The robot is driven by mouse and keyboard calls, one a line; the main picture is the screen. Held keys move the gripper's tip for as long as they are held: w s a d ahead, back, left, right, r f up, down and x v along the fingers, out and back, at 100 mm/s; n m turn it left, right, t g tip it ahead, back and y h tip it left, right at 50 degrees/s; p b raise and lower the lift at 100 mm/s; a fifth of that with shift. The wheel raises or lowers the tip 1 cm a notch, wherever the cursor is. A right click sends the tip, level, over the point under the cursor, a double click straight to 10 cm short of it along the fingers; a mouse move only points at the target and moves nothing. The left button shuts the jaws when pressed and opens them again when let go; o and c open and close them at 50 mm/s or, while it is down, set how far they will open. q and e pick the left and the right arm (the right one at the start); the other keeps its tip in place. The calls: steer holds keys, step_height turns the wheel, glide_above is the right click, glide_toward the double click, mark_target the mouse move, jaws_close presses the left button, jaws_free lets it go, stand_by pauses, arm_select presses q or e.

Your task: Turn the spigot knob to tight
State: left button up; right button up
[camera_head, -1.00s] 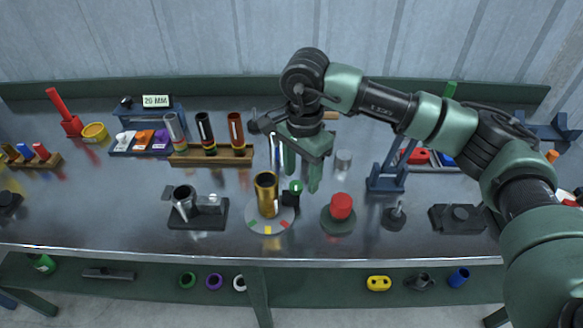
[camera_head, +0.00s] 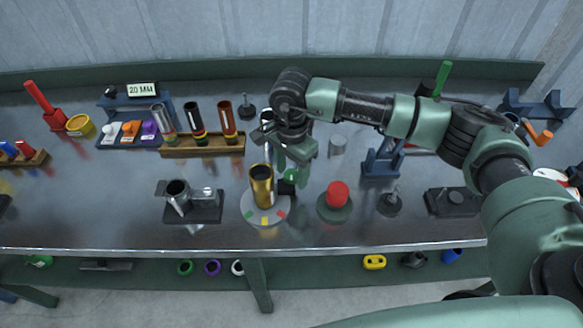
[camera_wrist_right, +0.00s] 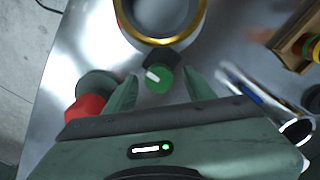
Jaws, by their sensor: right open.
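The green spigot knob (camera_head: 290,174) sits on a small black block at the right side of a brass cylinder (camera_head: 262,190). In the right wrist view the knob (camera_wrist_right: 159,79) shows a white pointer line on its face, tilted toward upper left. The cylinder stands on a round grey disc (camera_head: 252,219) with green, yellow and red marks. My right gripper (camera_head: 290,170) points down at the knob. In the right wrist view its open fingers (camera_wrist_right: 162,78) lie on either side of the knob, with gaps visible. Whether they are at knob height is unclear. My left gripper is out of view.
A red button (camera_head: 337,194) on a dark round base stands just right of the disc. A dark fixture with a metal cup (camera_head: 178,195) is to its left. A wooden rack (camera_head: 205,146) with several tubes stands behind left. The bench's front strip is clear.

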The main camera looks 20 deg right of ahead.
steer(key=shift+s, duration=0.1)
jaws_close()
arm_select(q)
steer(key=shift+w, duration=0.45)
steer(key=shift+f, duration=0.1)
